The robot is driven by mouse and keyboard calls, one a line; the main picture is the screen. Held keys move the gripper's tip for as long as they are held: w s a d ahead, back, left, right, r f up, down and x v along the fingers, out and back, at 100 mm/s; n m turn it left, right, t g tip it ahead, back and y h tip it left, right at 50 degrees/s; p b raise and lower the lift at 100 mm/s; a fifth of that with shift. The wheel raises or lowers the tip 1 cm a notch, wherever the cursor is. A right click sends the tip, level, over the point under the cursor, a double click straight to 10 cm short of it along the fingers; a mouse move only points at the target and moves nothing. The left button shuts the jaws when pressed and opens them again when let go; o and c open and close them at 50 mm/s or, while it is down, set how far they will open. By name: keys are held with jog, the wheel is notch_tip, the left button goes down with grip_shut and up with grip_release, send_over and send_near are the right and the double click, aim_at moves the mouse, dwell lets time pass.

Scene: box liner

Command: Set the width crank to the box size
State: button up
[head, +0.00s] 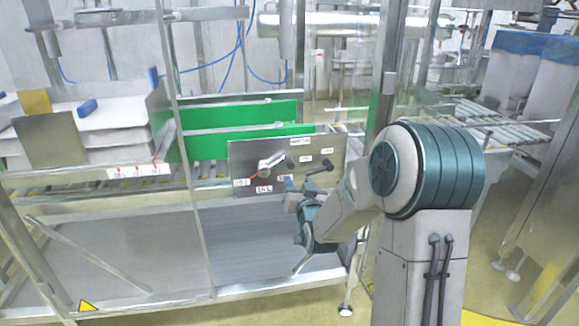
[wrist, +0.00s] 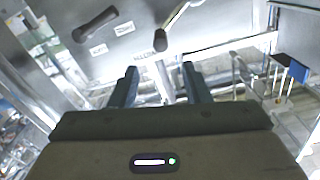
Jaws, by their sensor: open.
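A grey metal panel (head: 240,152) on the conveyor frame carries a silver crank (head: 270,166) with a dark knob at its right end. A red mark and small white labels sit around it; the print is too small to read surely. A black handle (head: 320,168) is to its right. My gripper (head: 297,184) is low in front of the panel, below the knob. In the wrist view my gripper (wrist: 162,72) is open and empty, with the silver crank (wrist: 174,20) and its knob just beyond the fingertips, apart from them. The black handle (wrist: 95,25) is at upper left there.
White flat stacks (head: 110,130) lie at the left, with a blue item (head: 87,107) on top. A metal upright (head: 186,190) stands left of the panel. A grey sloped sheet (head: 260,240) lies below.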

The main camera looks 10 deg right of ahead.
aim_at(291, 166)
jog(key=w, duration=1.3)
jog(key=shift+w, duration=0.1)
jog(key=shift+c, duration=0.3)
grip_shut()
